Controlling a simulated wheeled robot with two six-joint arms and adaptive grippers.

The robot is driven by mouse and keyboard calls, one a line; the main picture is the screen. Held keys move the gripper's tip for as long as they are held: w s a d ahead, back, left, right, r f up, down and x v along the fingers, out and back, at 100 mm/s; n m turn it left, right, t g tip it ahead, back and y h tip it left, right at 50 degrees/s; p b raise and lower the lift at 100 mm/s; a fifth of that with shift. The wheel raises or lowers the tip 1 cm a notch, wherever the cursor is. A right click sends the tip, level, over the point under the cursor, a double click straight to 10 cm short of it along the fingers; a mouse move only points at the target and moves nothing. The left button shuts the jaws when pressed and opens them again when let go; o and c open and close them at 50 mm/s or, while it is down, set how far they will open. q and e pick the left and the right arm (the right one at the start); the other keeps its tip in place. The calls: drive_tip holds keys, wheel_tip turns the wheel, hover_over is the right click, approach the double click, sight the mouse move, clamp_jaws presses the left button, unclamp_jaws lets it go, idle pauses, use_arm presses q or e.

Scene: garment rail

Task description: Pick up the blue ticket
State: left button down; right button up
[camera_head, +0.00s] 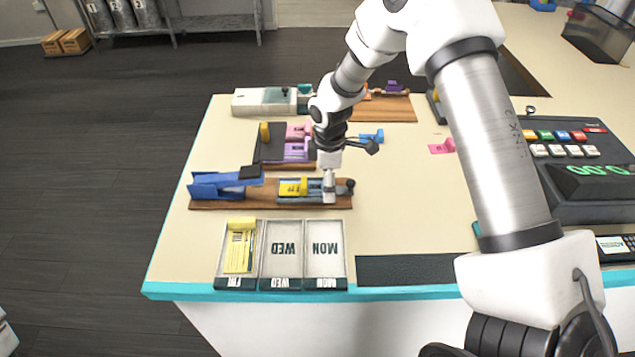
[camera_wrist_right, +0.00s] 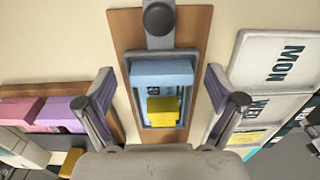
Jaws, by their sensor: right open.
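A small blue piece with a raised block, which looks like the blue ticket (camera_head: 371,136), lies on the counter just right of my right gripper in the head view; its left part is close behind the gripper. My right gripper (camera_head: 348,167) is open and empty. In the right wrist view its spread fingers (camera_wrist_right: 160,88) straddle a wooden board (camera_wrist_right: 121,35). On that board a grey frame holds a light blue part (camera_wrist_right: 162,72) and a yellow block (camera_wrist_right: 163,109). I cannot tell whether that part is a ticket. My left gripper is out of view.
A blue stapler-like tool (camera_head: 222,183) sits left on the board. Three day trays, with a yellow ticket (camera_head: 239,252) in one, line the front edge. Pink and purple pieces (camera_head: 297,150) lie behind. A pink ticket (camera_head: 440,147) and a register (camera_head: 590,180) are to the right.

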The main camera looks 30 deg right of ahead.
drive_tip(key=shift+w+d+f, duration=0.1)
drive_tip(key=shift+w+f, duration=0.05)
drive_tip(key=shift+f, duration=0.05)
drive_tip(key=shift+s+r, duration=0.15)
drive_tip(key=shift+s, duration=0.05)
drive_tip(key=c, duration=0.3)
drive_tip(key=shift+s+a+r, duration=0.1)
drive_tip(key=shift+s+a, duration=0.05)
drive_tip(key=shift+a, duration=0.05)
drive_tip(key=c, duration=0.6)
